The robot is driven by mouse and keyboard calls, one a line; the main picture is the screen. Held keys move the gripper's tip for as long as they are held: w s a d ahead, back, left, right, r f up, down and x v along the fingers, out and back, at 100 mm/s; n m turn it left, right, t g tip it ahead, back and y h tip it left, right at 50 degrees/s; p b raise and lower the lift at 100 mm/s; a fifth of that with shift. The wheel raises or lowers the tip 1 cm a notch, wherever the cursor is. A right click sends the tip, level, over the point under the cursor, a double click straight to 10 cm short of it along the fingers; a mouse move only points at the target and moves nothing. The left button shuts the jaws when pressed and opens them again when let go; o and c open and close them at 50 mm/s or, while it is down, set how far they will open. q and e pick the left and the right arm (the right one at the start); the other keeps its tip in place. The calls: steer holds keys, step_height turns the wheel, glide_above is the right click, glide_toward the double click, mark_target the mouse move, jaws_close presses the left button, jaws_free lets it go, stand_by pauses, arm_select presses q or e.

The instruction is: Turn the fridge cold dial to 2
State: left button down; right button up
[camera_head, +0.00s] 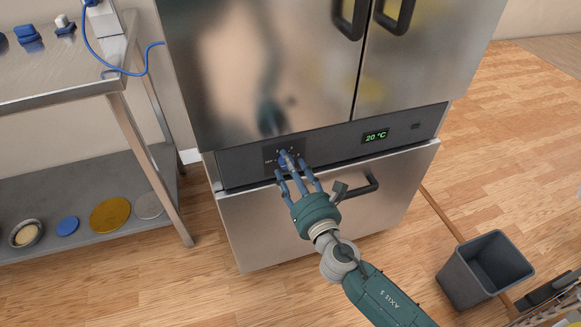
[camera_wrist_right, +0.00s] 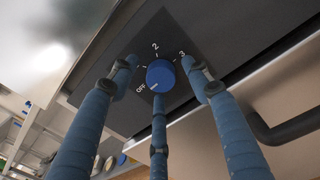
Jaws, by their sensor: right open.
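The fridge (camera_head: 250,75) has a dark control strip below its upper doors. The blue cold dial (camera_wrist_right: 160,75) sits on a black panel in the right wrist view, with OFF, 2 and 3 legible around it. A white mark on its lower left edge points toward OFF. My right gripper (camera_head: 293,170) is in front of the dial with its three fingers spread open. In the right wrist view the fingertips surround the dial on the left, right and below; contact cannot be told. In the head view the fingers partly hide the dial. My left gripper is not in view.
A green display (camera_head: 376,136) reads 20 °C. A lower drawer with a dark handle (camera_head: 360,188) is under the strip. A metal table (camera_head: 60,85) with a lower shelf stands left. A grey bin (camera_head: 485,270) stands on the floor at right.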

steer(key=shift+w, duration=0.1)
steer(key=c, duration=1.1)
steer(key=shift+c, duration=0.2)
